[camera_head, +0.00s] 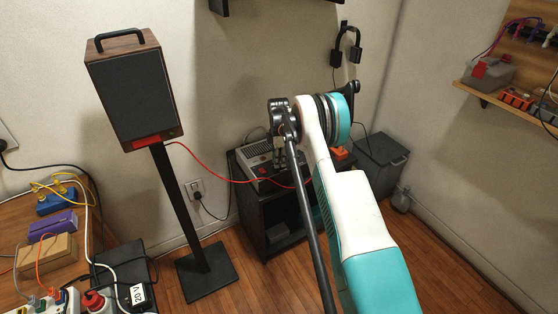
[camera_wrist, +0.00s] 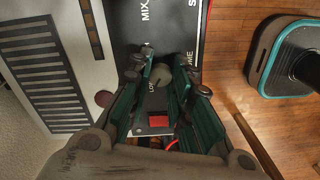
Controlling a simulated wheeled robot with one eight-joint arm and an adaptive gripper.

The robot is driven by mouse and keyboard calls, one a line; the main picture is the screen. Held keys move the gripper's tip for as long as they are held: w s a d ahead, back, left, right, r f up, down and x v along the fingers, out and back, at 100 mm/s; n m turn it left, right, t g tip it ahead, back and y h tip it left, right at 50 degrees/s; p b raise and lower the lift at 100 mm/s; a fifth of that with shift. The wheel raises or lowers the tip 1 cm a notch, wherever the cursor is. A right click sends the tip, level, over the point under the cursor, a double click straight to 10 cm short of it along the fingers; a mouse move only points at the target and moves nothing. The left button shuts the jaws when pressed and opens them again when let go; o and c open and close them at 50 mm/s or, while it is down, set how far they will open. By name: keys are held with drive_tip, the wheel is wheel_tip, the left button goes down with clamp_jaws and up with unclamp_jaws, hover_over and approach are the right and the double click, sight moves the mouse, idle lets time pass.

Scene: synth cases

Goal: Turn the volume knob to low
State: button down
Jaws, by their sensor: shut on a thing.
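The device with the volume knob (camera_wrist: 160,75) stands on a dark cabinet in the head view, as a grey and black box (camera_head: 262,168). In the wrist view its black panel shows the white letters "MIX", a partly hidden "…ME" and a "LOW" mark close to the knob. My gripper (camera_wrist: 159,82) is shut on the knob, one finger on each side. The fingers hide much of the knob and its scale, so its exact setting cannot be read. In the head view my gripper (camera_head: 284,152) reaches down to the device, and the knob is hidden there.
A red switch (camera_wrist: 158,121) sits on the panel close to the fingers. A red cable (camera_head: 222,179) runs from the speaker (camera_head: 136,90) to the device area. An orange-red object (camera_head: 340,153) lies right of my gripper. A grey bin (camera_head: 380,160) stands right of the cabinet (camera_head: 256,212).

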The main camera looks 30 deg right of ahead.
drive_tip(key=shift+w, duration=0.1)
drive_tip(key=c, duration=1.4)
unclamp_jaws()
drive_tip(key=shift+r, duration=0.1)
drive_tip(key=r, duration=1.2)
drive_tip(key=shift+w, duration=0.2)
drive_tip(key=shift+f, duration=0.1)
